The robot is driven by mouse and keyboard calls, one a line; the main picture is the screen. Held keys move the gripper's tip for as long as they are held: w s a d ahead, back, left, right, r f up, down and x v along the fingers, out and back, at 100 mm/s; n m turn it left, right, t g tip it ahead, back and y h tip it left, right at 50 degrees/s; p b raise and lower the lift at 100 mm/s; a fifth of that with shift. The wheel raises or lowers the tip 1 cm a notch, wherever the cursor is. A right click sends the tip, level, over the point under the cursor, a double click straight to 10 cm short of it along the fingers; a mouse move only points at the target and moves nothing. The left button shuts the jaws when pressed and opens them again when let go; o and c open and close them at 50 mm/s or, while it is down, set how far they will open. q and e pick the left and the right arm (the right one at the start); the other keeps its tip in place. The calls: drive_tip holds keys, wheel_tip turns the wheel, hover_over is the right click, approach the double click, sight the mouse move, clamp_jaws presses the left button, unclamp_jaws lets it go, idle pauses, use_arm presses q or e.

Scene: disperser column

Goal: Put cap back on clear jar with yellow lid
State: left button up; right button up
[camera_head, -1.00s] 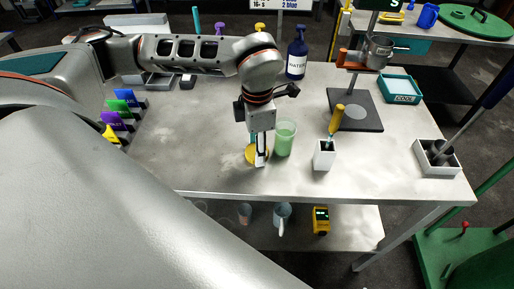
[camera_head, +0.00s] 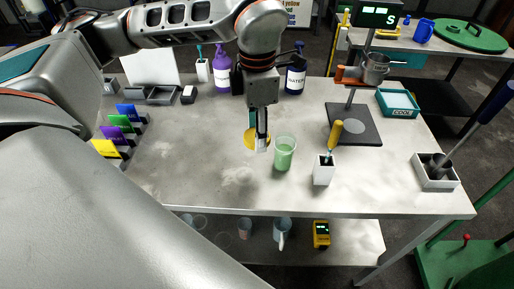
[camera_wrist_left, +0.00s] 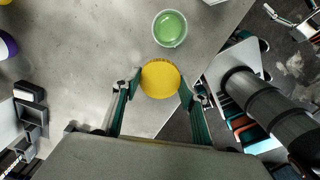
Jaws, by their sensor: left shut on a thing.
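The yellow lid (camera_head: 250,139) is held between the fingers of my left gripper (camera_head: 260,142), apparently above the table. In the left wrist view the round lid (camera_wrist_left: 160,79) sits flat between the two fingertips (camera_wrist_left: 162,90). The clear jar (camera_head: 285,154) with green contents stands upright and uncapped on the table, just right of the gripper. In the left wrist view the jar (camera_wrist_left: 170,29) is beyond the lid, apart from it, its open mouth facing the camera. My right gripper is not in view.
A white cup (camera_head: 323,172) with a yellow-handled tool stands right of the jar. A stand (camera_head: 354,124), a teal tray (camera_head: 398,103) and a white holder (camera_head: 436,172) are further right. Bottles (camera_head: 295,74) stand behind; coloured tags (camera_head: 115,135) are left. The front middle is clear.

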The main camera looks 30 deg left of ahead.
use_arm(q)
wheel_tip(320, 180, up, 9)
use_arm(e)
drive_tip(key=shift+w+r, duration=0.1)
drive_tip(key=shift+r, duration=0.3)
use_arm(q)
drive_tip(key=shift+f, duration=0.1)
